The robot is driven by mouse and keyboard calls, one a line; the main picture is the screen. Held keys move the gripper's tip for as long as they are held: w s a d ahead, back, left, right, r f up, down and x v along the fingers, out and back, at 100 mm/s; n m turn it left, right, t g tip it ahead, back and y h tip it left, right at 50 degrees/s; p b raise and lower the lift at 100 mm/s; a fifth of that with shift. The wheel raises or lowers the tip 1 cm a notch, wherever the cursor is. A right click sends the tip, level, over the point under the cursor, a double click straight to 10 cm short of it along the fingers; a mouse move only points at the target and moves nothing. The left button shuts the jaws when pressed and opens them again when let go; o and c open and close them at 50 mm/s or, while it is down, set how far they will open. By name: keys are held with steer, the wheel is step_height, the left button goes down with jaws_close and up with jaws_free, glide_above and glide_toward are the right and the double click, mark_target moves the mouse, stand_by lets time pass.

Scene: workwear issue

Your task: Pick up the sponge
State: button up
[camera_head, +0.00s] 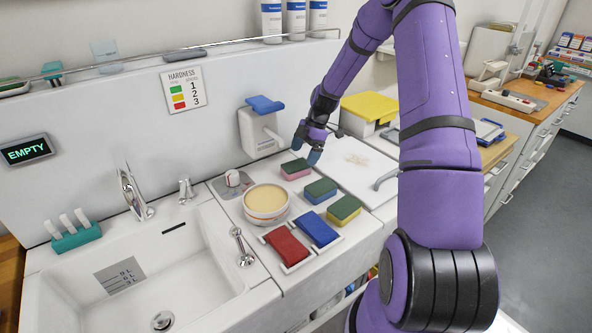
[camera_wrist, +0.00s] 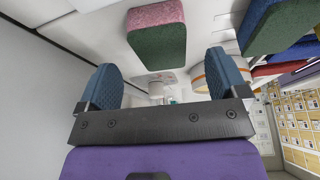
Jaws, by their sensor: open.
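Three two-tone sponges lie in a slanting row on the white counter. The pink and green sponge (camera_head: 296,170) is closest to my gripper, the blue and green sponge (camera_head: 320,190) is in the middle, and the yellow and green sponge (camera_head: 344,209) is nearest the front. My gripper (camera_head: 307,147) is open and empty, above and just behind the pink sponge. In the wrist view, my gripper's blue fingertips (camera_wrist: 164,80) are wide apart. The pink and green sponge (camera_wrist: 158,38) shows beyond the gap, apart from both fingers. The blue and green sponge (camera_wrist: 272,24) is to its right.
A round tub (camera_head: 266,205) stands left of the sponges. Red (camera_head: 286,246) and blue (camera_head: 317,229) pads lie in front. A white dispenser (camera_head: 259,133) with a blue lever is on the wall close to my gripper. The sink (camera_head: 160,275) is at left.

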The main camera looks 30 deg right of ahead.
mark_target(296, 165)
steer(key=a+f, duration=0.2)
steer(key=f, duration=0.1)
steer(key=shift+w+a+f, duration=0.1)
steer(key=shift+a+f, duration=0.05)
steer(key=shift+a, duration=0.2)
steer(key=shift+a+f, duration=0.25)
steer(key=shift+f, duration=0.4)
steer(key=c, duration=1)
